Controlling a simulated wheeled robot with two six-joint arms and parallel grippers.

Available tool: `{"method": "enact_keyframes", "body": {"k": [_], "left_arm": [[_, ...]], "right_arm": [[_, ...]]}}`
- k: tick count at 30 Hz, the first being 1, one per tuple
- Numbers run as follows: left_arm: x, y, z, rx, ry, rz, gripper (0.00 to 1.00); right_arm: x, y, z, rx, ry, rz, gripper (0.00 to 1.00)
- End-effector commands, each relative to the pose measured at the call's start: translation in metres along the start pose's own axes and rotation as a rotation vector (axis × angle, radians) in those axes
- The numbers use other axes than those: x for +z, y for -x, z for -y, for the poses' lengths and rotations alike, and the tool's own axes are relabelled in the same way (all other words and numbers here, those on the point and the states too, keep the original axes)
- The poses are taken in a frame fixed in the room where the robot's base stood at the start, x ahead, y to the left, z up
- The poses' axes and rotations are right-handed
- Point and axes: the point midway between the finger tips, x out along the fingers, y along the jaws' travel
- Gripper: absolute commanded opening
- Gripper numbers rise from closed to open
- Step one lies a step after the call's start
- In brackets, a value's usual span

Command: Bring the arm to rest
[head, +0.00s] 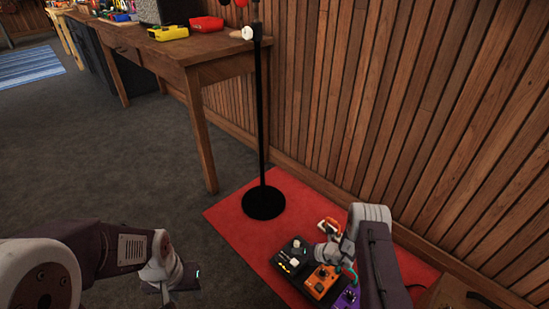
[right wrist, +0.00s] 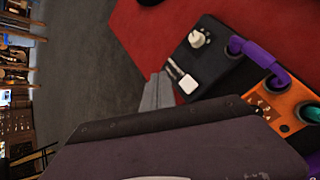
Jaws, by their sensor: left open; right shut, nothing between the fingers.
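My left gripper (head: 182,280) is at the lower left of the head view, low over the grey carpet, open, with nothing seen in it. My right arm (head: 378,265) reaches in from the lower right of the head view, over the pedals on the red mat. In the right wrist view my right gripper's grey fingers (right wrist: 157,92) are shut and empty, and a dark link of my arm fills the lower part. They appear beside the black pedal (right wrist: 212,62); I cannot tell whether they touch it.
A black pedal (head: 292,257), an orange pedal (head: 321,283) and a purple pedal (head: 347,298) lie on the red mat (head: 228,222). A black stand (head: 264,202) rises there. A wooden table (head: 200,70) and plank wall (head: 400,100) stand beyond. The carpet (head: 90,160) at left is clear.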

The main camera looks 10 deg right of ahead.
Motion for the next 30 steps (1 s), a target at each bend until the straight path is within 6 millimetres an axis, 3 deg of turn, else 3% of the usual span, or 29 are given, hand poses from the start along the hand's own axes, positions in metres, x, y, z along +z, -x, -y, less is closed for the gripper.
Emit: {"method": "enact_keyframes", "body": {"k": [2,4,7,9,10,13,16,18,20,24,30], "left_arm": [[-0.001,0.005,0.000,0.000,0.000,0.000,0.42],[-0.001,0.011,0.000,0.000,0.000,0.000,0.42],[-0.003,0.024,-0.001,0.000,0.000,0.000,0.42],[-0.004,0.036,-0.001,0.000,0.000,0.000,0.42],[-0.004,0.041,-0.001,0.000,0.000,0.000,0.42],[-0.006,0.058,-0.001,0.000,0.000,0.000,0.42],[-0.008,0.074,-0.001,0.000,0.000,0.000,0.42],[-0.009,0.083,-0.002,0.000,0.000,0.000,0.42],[-0.009,0.089,-0.002,0.000,0.000,0.000,0.42],[-0.010,0.097,-0.002,0.000,0.000,0.000,0.42],[-0.010,0.097,-0.002,0.000,0.000,0.000,0.42]], "right_arm": [[0.004,0.002,-0.006,0.004,0.007,-0.001,0.00],[0.027,0.009,-0.018,0.009,0.039,0.021,0.00],[0.092,0.033,-0.052,0.022,0.125,0.091,0.00],[0.139,0.063,-0.095,0.045,0.216,0.128,0.00],[0.153,0.077,-0.117,0.061,0.271,0.128,0.00],[0.176,0.131,-0.192,0.115,0.524,0.081,0.00],[0.161,0.192,-0.255,0.158,0.896,-0.025,0.00],[0.137,0.235,-0.281,0.180,1.194,-0.118,0.00],[0.112,0.269,-0.290,0.200,1.457,-0.208,0.00],[0.058,0.329,-0.278,0.264,2.003,-0.422,0.00],[0.000,0.377,-0.229,0.475,2.584,-0.716,0.00]]}}
